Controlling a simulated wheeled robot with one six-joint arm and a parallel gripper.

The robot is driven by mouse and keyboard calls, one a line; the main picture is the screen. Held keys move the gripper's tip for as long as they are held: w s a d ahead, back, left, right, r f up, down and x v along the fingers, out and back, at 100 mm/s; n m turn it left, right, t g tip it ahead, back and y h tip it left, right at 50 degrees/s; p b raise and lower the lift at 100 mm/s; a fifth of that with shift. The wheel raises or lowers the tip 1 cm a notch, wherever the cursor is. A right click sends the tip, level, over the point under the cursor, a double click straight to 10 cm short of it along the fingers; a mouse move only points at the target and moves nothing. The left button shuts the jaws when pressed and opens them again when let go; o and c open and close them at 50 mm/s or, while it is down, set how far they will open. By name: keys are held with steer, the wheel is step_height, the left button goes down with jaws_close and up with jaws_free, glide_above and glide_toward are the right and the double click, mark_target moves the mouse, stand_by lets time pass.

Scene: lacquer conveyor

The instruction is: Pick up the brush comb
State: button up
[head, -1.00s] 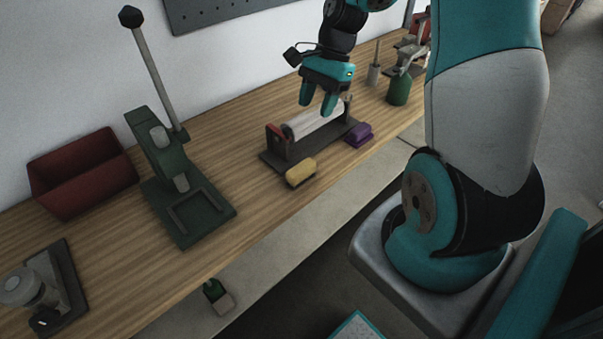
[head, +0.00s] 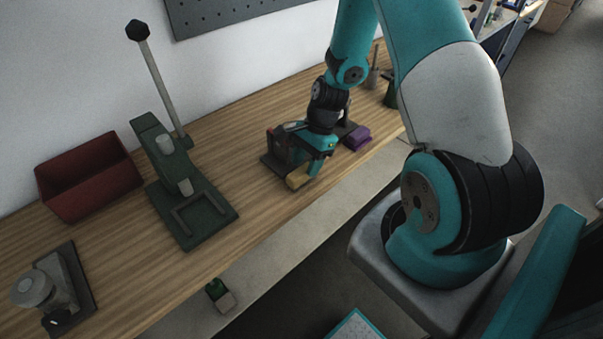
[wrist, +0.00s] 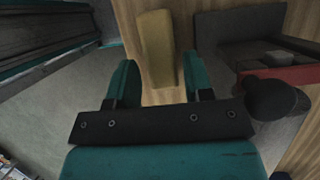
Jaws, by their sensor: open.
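A yellow oblong block (head: 296,181) lies on the wooden bench by its front edge, in front of the dark roller stand. A purple block (head: 357,138) lies to its right; the views do not label either as the brush comb. My gripper (head: 316,168) is low over the yellow block and hides part of it. In the wrist view my gripper (wrist: 163,70) is open, with a teal finger on each side of the near end of the yellow block (wrist: 157,45). Gaps show on both sides, so it is not gripped.
The roller stand (head: 277,162) is close behind my gripper; its dark base (wrist: 238,24) and red part (wrist: 290,76) show in the wrist view. A green lever press (head: 190,213) and a red bin (head: 88,178) stand to the left. Bare bench lies between press and roller stand.

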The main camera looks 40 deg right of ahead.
mark_target(302, 170)
steer(key=shift+p+x, duration=0.45)
steer(key=shift+x, duration=1.35)
steer(key=shift+a, duration=0.15)
steer(key=c, duration=0.7)
steer(key=shift+w+r, duration=0.1)
steer(key=shift+r, duration=0.05)
step_height(302, 170, up, 20)
steer(key=shift+f+b, duration=0.1)
steer(key=shift+b, duration=1.05)
